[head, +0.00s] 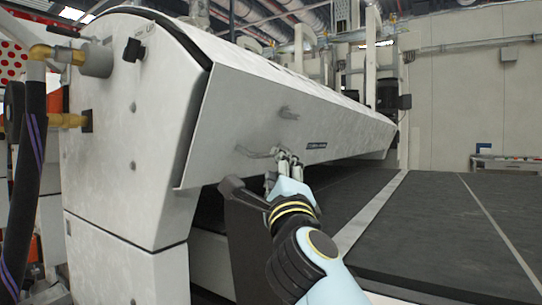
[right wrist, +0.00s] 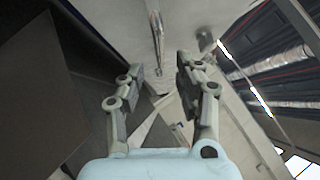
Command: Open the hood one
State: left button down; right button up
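The hood (head: 245,100) of the roller coater is a white slanted panel with its lower edge over the dark conveyor, so it appears down. A thin metal bar handle (head: 258,153) sticks out of its face. My right gripper (head: 285,158) is at the lower part of the panel, just right of this handle and partly overlapping it. In the right wrist view, the right gripper (right wrist: 160,68) has its two fingers apart with nothing between them. A metal handle (right wrist: 157,32) lies beyond the fingertips, roughly in line with the gap. My left gripper is not in view.
The flat dark conveyor (head: 440,225) extends right. A white side housing (head: 125,140) with hoses stands at the left.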

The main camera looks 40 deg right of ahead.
jog(key=x, duration=0.6)
jog(key=shift+w+d, duration=0.25)
jog(key=shift+w, duration=0.1)
jog(key=shift+c, duration=0.2)
grip_shut()
